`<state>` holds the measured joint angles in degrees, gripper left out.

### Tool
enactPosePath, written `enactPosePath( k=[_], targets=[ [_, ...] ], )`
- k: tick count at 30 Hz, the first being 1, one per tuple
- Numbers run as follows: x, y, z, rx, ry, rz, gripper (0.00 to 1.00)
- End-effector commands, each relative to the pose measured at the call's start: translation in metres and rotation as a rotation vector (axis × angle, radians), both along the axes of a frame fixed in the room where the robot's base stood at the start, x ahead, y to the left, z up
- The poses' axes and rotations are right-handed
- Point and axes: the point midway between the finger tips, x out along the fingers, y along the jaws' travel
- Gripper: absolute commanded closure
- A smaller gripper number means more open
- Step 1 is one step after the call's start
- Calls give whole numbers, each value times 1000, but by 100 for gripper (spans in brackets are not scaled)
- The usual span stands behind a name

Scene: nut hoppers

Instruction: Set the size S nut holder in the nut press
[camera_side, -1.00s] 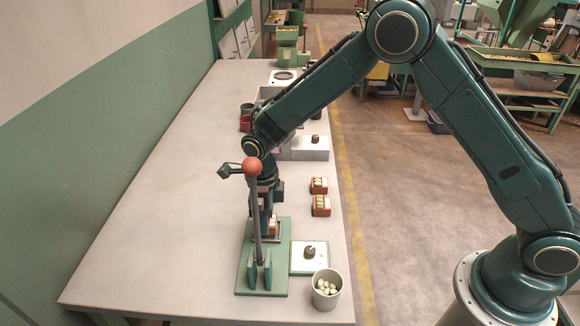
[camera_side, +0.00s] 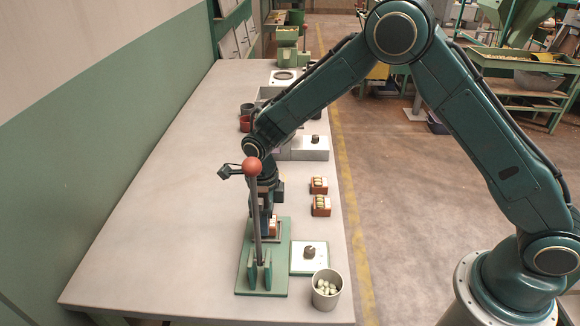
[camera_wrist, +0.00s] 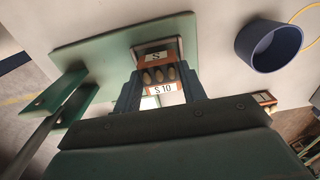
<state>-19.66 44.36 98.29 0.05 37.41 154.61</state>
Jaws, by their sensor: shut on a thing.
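The nut press has a green base plate (camera_side: 282,285) at the near end of the table, with a lever topped by a red ball (camera_side: 252,166). It also shows in the wrist view (camera_wrist: 85,52). My gripper (camera_side: 268,222) is down over the press plate.
Two more orange holders (camera_side: 319,185) (camera_side: 321,206) stand right of the press. A white plate with a dark knob (camera_side: 309,256) and a cup of pale nuts (camera_side: 327,301) are near the front. A blue cup (camera_wrist: 268,45) shows in the wrist view. The table's left is clear.

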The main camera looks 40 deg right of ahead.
Motion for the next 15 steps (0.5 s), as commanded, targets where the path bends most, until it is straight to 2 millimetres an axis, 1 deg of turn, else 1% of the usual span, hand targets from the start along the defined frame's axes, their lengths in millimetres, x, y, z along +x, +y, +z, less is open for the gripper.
enactPosePath(
  k=[15],
  targets=[
    [0, 0, -4, -1, 1, 0, 82]
  ],
)
